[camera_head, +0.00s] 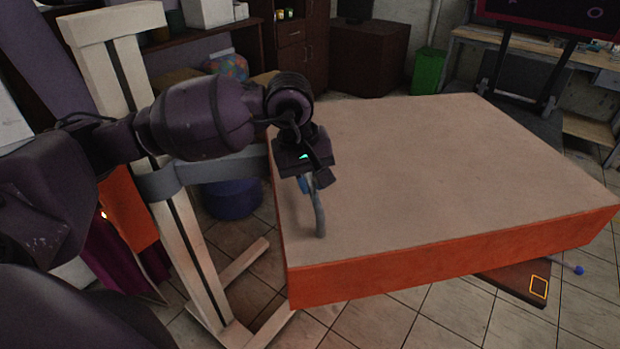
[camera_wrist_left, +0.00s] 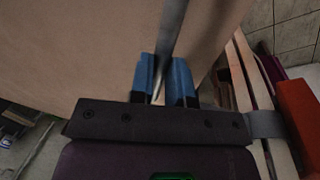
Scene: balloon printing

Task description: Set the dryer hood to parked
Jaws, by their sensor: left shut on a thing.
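The dryer hood (camera_head: 430,170) is a wide, flat box with a beige top and orange sides. It is held out level from a pale wooden stand (camera_head: 185,230) by a grey bracket arm (camera_head: 215,168). A grey bar handle (camera_head: 319,215) is on the hood near its left front corner. My left gripper (camera_head: 309,184) is over that corner, shut on the handle. In the left wrist view its blue fingers (camera_wrist_left: 164,82) are on both sides of the grey handle (camera_wrist_left: 173,30), over the beige surface. My right gripper is not in view.
A green bin (camera_head: 428,70) and dark cabinets stand at the back. A workbench (camera_head: 535,52) with a dark screen is at the back right. A blue round container (camera_head: 231,200) stands behind the stand. A dark flat board (camera_head: 515,285) lies below the hood's right front. Tiled floor is clear in front.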

